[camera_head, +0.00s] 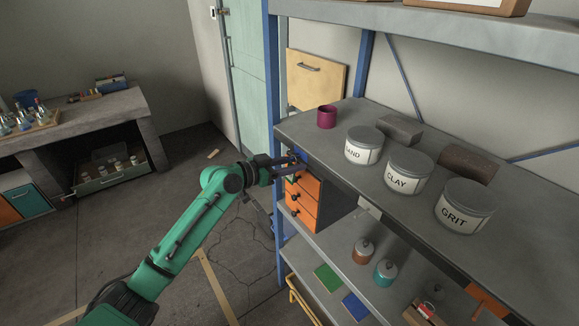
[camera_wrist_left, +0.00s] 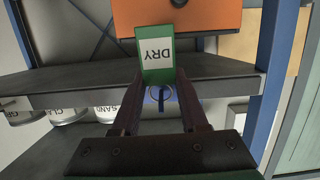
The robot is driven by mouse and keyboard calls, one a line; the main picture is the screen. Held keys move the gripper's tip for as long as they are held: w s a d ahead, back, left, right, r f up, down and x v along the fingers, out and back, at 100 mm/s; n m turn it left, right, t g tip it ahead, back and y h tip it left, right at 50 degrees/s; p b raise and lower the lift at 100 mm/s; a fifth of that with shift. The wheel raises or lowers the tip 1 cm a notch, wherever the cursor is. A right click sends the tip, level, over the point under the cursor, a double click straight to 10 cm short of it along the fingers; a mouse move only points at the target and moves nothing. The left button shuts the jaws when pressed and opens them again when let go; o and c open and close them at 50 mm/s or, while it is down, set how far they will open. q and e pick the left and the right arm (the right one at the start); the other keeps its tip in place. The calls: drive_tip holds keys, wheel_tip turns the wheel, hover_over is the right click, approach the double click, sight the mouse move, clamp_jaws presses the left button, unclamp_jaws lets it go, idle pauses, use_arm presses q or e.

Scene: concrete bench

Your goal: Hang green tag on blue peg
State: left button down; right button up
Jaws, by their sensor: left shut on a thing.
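My left gripper (camera_head: 286,167) reaches in from the left to the end of the shelf. It is shut on the green tag (camera_wrist_left: 157,52), which has a white label reading DRY, upside down in the left wrist view. A ring shows between the fingers below the tag. The blue peg (camera_wrist_left: 162,98) with its round blue plate shows behind the ring, between the fingers. I cannot tell whether the ring is around the peg or only in front of it. In the head view the tag is not clear and blue (camera_head: 300,156) shows at the fingertips. My right gripper is not in view.
Orange drawers (camera_head: 303,197) hang under the shelf beside the gripper. A blue post (camera_head: 274,110) stands close by. A purple cup (camera_head: 327,116) and tubs marked SAND (camera_head: 363,146), CLAY (camera_head: 408,171) and GRIT (camera_head: 464,206) stand on the shelf.

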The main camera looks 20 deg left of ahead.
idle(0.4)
use_arm(q)
drive_tip(key=shift+c, duration=1.8)
unclamp_jaws()
drive_tip(key=shift+s, duration=0.1)
